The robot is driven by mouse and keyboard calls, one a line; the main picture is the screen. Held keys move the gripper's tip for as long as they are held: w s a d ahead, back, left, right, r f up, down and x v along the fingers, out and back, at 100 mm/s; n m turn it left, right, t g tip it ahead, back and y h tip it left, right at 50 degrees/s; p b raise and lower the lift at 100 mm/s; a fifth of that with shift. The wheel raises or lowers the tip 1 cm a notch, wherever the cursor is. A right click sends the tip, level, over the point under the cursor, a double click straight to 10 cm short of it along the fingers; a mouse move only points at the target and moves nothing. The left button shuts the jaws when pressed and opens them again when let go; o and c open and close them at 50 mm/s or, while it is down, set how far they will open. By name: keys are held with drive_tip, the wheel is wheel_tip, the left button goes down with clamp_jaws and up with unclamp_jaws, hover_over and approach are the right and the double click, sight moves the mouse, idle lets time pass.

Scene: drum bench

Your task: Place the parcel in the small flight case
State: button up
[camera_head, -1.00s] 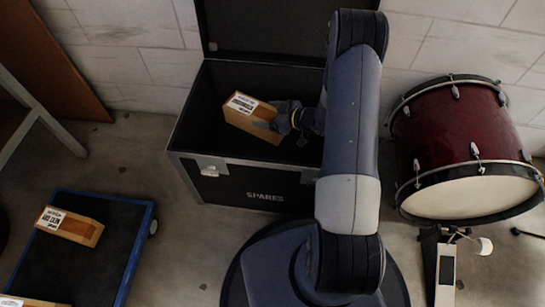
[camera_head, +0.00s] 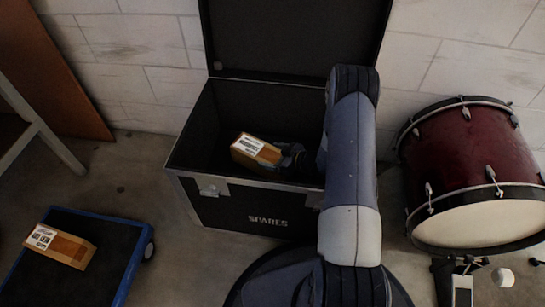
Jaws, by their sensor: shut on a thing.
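A brown parcel (camera_head: 257,151) with a white label is held inside the open black flight case (camera_head: 226,207), which is marked SPARES. My gripper (camera_head: 281,157) is shut on the parcel's right end. The parcel sits below the level of the case's rim, left of the middle. I cannot tell whether it touches the case floor. The case lid (camera_head: 292,38) stands open at the back against the wall. My arm hides the right part of the case.
A blue-edged dolly (camera_head: 133,270) at the lower left carries another parcel (camera_head: 60,246). A red bass drum (camera_head: 462,160) with a pedal (camera_head: 461,290) stands to the right. A brown board (camera_head: 62,85) leans at the far left.

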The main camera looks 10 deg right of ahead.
drive_tip(key=shift+r, duration=0.15)
drive_tip(key=o, duration=1.4)
drive_tip(key=shift+f, duration=0.2)
drive_tip(key=shift+o, duration=0.2)
drive_tip(key=shift+s+d+r, duration=0.2)
drive_tip(key=shift+d+r, duration=0.05)
drive_tip(key=shift+r, duration=0.15)
drive_tip(key=p+v, duration=0.2)
drive_tip(key=v, duration=0.3)
drive_tip(key=shift+s+d+r, duration=0.1)
drive_tip(key=shift+s+d, duration=0.1)
drive_tip(key=shift+d, duration=0.05)
drive_tip(key=shift+s+d+r+p, duration=0.1)
drive_tip(key=shift+s+d+p, duration=0.25)
drive_tip(key=shift+s+d, duration=0.1)
